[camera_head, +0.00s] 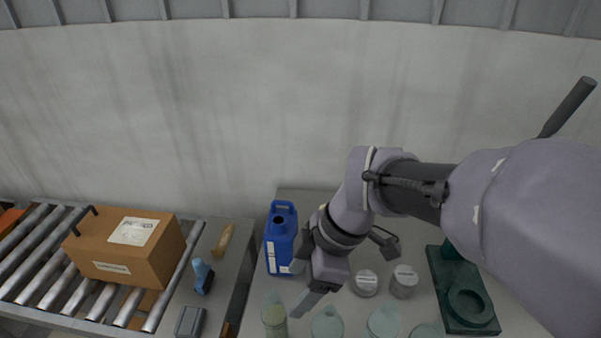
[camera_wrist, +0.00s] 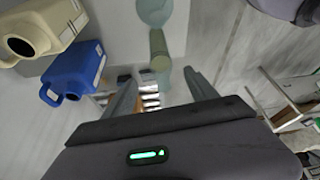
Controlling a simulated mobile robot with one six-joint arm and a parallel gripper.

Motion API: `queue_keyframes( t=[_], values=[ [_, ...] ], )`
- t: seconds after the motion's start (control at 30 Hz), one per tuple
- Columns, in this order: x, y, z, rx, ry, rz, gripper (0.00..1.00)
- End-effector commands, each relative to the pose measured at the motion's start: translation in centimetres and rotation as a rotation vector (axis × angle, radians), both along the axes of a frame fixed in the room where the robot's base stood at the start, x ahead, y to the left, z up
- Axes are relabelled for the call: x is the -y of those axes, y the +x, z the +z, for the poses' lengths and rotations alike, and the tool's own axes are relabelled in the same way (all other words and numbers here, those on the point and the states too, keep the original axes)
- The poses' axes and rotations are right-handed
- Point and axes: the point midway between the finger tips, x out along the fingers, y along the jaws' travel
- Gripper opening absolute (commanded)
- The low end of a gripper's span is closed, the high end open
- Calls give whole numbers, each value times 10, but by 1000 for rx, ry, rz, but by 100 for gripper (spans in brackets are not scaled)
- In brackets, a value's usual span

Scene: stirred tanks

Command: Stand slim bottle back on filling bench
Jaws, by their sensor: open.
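A slim olive-green bottle (camera_head: 275,320) stands at the front left of the grey bench (camera_head: 309,198), partly cut off by the lower picture edge. In the wrist view, the slim bottle (camera_wrist: 159,48) shows ahead of the fingertips, roughly midway between them. A pale teal translucent piece lies against its end; I cannot tell whether it belongs to the bottle. My gripper (camera_head: 314,284) is open and empty, above the bench to the right of the bottle. In the wrist view, my gripper's (camera_wrist: 160,80) two fingers are spread apart, with no visible contact with the bottle.
A blue jug (camera_head: 281,245) stands behind the bottle; a cream jug (camera_wrist: 38,30) shows in the wrist view. Teal glassware (camera_head: 327,323), lidded jars (camera_head: 404,281) and a dark green stand (camera_head: 462,290) occupy the right. A roller conveyor with a carton (camera_head: 128,247) is left.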

Motion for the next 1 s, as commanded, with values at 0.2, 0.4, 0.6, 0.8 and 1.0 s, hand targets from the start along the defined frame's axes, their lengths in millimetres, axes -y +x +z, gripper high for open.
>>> queue_keyframes(
  t=[0.2, 0.4, 0.6, 0.8, 1.0],
  values=[
    [52, -28, 36, -58, 6, -758, 66],
    [98, -63, 52, -146, 203, -1597, 66],
    [114, -75, 54, -199, 340, -1907, 66],
    [114, -75, 54, -205, 344, -1916, 66],
    [114, -75, 23, -205, 343, -1915, 66]
  ],
)
